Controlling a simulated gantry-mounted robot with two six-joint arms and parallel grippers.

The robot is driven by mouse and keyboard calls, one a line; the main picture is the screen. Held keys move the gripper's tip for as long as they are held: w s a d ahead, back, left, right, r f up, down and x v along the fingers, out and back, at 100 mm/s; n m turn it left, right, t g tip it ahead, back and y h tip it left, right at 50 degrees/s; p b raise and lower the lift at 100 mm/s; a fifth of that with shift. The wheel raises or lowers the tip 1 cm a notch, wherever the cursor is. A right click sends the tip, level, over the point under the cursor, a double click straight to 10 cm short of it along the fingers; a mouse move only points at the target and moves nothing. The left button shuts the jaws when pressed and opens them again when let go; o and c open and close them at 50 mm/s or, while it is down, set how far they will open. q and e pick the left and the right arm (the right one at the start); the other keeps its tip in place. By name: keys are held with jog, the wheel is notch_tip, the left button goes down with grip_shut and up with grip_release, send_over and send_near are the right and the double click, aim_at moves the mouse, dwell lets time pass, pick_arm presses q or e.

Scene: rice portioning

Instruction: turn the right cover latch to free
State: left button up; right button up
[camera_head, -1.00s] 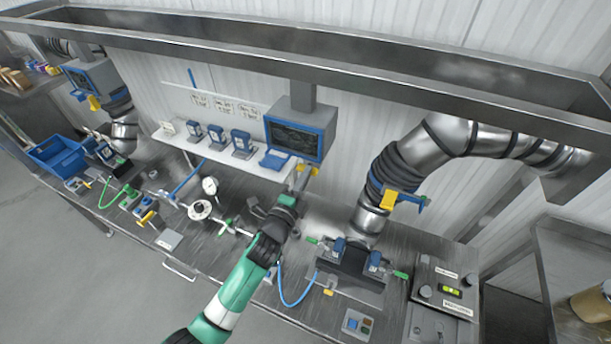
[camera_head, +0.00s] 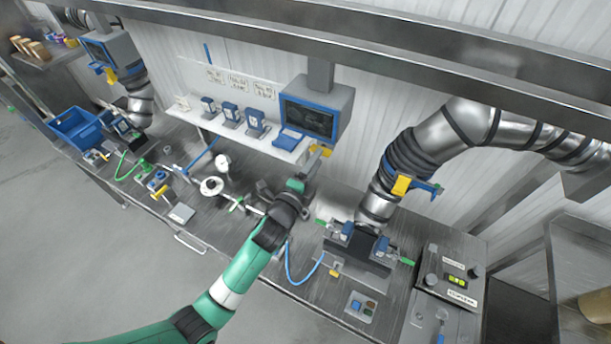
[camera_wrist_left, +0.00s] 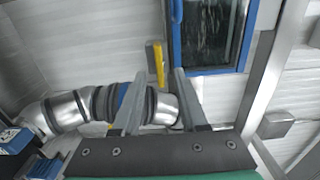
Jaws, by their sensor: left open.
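A black fixture (camera_head: 352,255) with blue blocks stands on the bench right of centre. A green handle (camera_head: 407,261) sticks out on its right and another green handle (camera_head: 320,222) on its left; I cannot tell whether the right one is the cover latch or how it is turned. My left gripper (camera_head: 309,167) is open and empty, raised behind and left of the fixture, near the monitor's lower edge. In the left wrist view its two fingers (camera_wrist_left: 163,80) stand apart, with a yellow piece (camera_wrist_left: 157,64) showing between and beyond the tips. My right gripper is out of view.
A blue-framed monitor (camera_head: 314,110) hangs above the bench. A silver duct (camera_head: 440,135) with a yellow handle (camera_head: 401,185) comes down behind the fixture. A control box (camera_head: 447,281) stands right of it. A blue hose (camera_head: 303,279) lies in front.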

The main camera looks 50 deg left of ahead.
pick_arm(q)
jog(key=v, duration=1)
jog(key=shift+b, duration=0.3)
